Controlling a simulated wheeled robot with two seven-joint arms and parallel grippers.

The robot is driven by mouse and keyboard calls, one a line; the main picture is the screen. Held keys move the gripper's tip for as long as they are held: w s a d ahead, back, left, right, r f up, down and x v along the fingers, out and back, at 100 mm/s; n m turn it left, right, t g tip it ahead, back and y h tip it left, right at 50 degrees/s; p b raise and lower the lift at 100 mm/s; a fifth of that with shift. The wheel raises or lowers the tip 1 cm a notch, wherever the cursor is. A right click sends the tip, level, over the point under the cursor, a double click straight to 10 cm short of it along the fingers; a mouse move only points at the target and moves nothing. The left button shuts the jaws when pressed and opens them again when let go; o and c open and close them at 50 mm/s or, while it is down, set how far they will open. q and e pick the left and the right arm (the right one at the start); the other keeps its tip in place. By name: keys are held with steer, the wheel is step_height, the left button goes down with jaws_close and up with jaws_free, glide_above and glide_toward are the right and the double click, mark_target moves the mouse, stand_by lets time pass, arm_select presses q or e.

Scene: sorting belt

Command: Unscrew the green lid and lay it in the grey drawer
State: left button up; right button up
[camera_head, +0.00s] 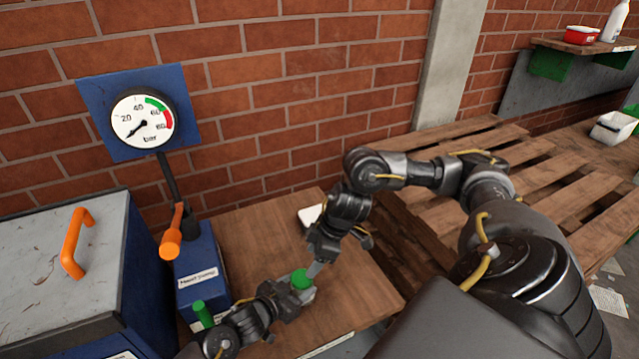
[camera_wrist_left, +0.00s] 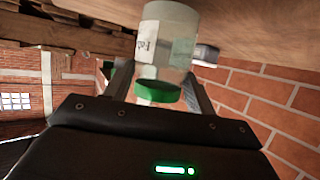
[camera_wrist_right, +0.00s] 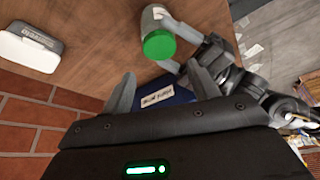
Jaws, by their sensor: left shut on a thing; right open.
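A clear jar with a white label (camera_wrist_left: 165,35) and a green lid (camera_head: 301,279) is above or on the wooden bench. The lid also shows in the left wrist view (camera_wrist_left: 158,92) and the right wrist view (camera_wrist_right: 159,45). My left gripper (camera_head: 296,296) is shut on the jar, with its fingers on both sides of it. The lid is on the jar. My right gripper (camera_wrist_right: 160,92) is open and empty, its fingertips close to the lid but apart from it. A grey edge (camera_head: 372,334) shows below the bench front; I cannot tell whether it is the drawer.
A blue cabinet (camera_head: 135,250) with an orange handle stands at the left. A blue pump box (camera_head: 199,268) with an orange lever is beside it, with a gauge (camera_head: 143,121) behind. A white item (camera_wrist_right: 28,46) lies on the bench (camera_head: 250,235). Pallets (camera_head: 540,165) are at the right.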

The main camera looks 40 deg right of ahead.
mark_target(300, 277)
steer(key=x, duration=0.8)
steer(key=shift+r, duration=0.1)
steer(key=shift+w+d, duration=0.1)
steer(key=c, duration=0.9)
